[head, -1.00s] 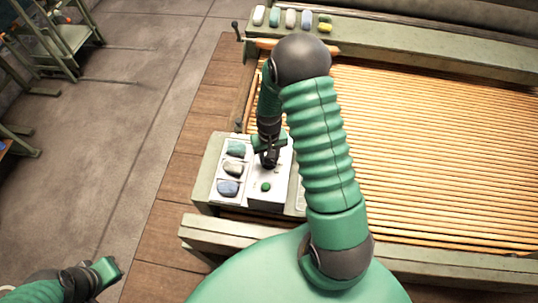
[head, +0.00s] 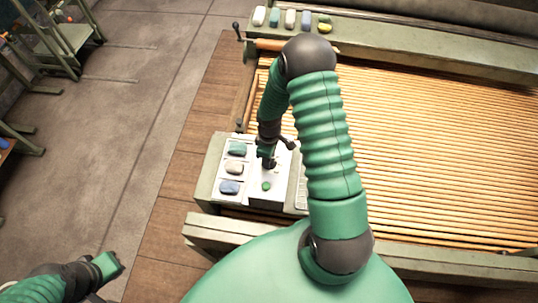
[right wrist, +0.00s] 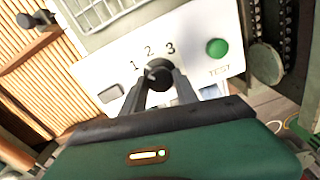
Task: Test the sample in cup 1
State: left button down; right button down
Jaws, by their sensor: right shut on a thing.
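A white panel (right wrist: 205,30) carries a dark round selector knob (right wrist: 158,70) with the numbers 1, 2 and 3 around it. A green button (right wrist: 217,48) is to its right; it also shows in the head view (head: 266,186). My right gripper (right wrist: 160,82) is shut on the knob, one finger on each side; I cannot tell which number the knob points to. Beside the panel lie three samples: green (head: 237,149), cream (head: 234,167) and blue-grey (head: 229,187). No cup numbers are readable. My left gripper (head: 108,265) is low at the left, away from everything; its fingers are unclear.
A wide bed of wooden slats (head: 430,150) fills the right side. Several coloured blocks (head: 275,17) sit on the green far rail. A green front beam (head: 215,232) runs before the panel. The floor (head: 120,130) to the left is open.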

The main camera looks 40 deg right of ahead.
jog(key=shift+w+d+n+p, duration=0.15)
jog(key=shift+n+p, duration=0.25)
jog(key=shift+n, duration=0.7)
jog(key=c, duration=0.9)
grip_release()
notch_tip(320, 180, up, 17)
jog(key=shift+f, duration=0.15)
